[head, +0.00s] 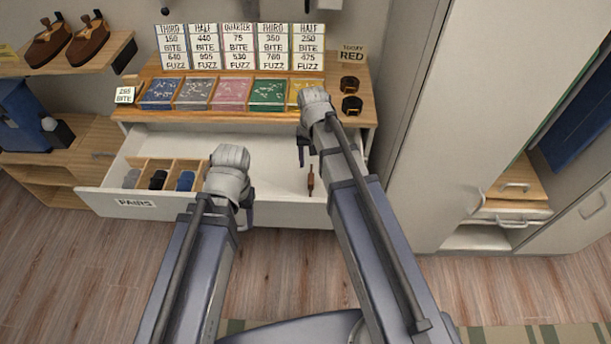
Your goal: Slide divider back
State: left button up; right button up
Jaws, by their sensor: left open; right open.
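The white drawer (270,205) labelled PAIRS is pulled open below the desk top. Wooden dividers (172,165) stand at its left end and form several small compartments, with grey, black and blue rolled items in them. A small narrow brown object (310,181) is in the drawer's right part; I cannot tell what it is. My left gripper (247,216) is by the drawer's front edge, right of the dividers, mostly hidden by its wrist, and open. My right gripper (302,155) is open over the drawer's right part, apart from the dividers, partly hidden by my arm.
The desk top (240,115) above the drawer holds a row of coloured trays (217,93), upright price cards (240,47) and two dark round items (351,95). A tall pale wardrobe (470,120) stands at the right. The drawer's middle is bare.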

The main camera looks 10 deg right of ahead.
aim_at(311, 178)
jog(key=shift+f, duration=0.1)
notch_tip(311, 178, down, 8)
jog(key=b, duration=0.7)
jog(key=shift+b, duration=0.4)
jog(key=shift+r, duration=0.2)
grip_shut()
dwell(0.7)
